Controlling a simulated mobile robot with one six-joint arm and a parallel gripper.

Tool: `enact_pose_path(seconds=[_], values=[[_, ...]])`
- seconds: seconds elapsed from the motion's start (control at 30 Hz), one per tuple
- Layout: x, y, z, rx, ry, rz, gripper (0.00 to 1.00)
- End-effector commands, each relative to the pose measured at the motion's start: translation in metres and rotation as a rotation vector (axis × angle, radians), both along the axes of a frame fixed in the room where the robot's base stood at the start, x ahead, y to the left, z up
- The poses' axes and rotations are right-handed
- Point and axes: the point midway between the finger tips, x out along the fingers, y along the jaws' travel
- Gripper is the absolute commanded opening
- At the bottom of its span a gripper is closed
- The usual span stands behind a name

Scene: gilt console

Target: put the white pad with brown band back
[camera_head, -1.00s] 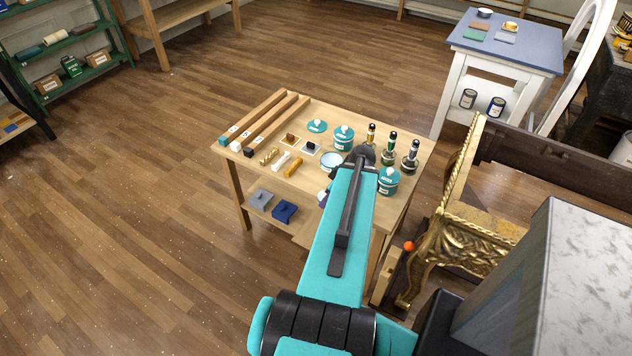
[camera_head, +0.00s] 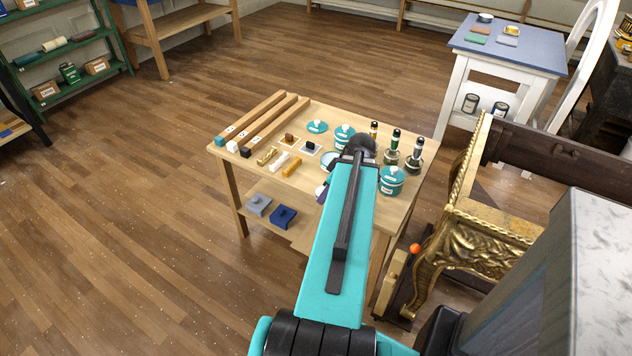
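I cannot make out a white pad with a brown band for certain. A small pale square with a brown piece on top (camera_head: 289,140) lies on the wooden table (camera_head: 232,165), beside a white square with a black piece (camera_head: 309,147). My teal arm reaches over the table. The dark end of my gripper (camera_head: 357,151) is above the table's right half, between the teal jars. Its fingers are hidden behind my arm, so I cannot see whether it holds anything. A small purple and white thing (camera_head: 321,190) shows partly beside my arm at the table's front edge.
Teal jars (camera_head: 391,181), dark-topped bottles (camera_head: 391,150), wooden bars (camera_head: 262,125) and small rolls (camera_head: 291,167) stand or lie on the table. Grey (camera_head: 258,204) and blue (camera_head: 283,216) blocks lie on its lower shelf. A gilt console (camera_head: 475,240) is close on the right. Floor on the left is clear.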

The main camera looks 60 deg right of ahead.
Motion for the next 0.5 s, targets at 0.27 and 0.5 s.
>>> enact_pose_path(seconds=[0.27,0.5], values=[[0.008,-0.008,-0.004,-0.001,0.000,0.001,0.16],[0.013,-0.012,-0.004,-0.001,0.000,0.001,0.16]])
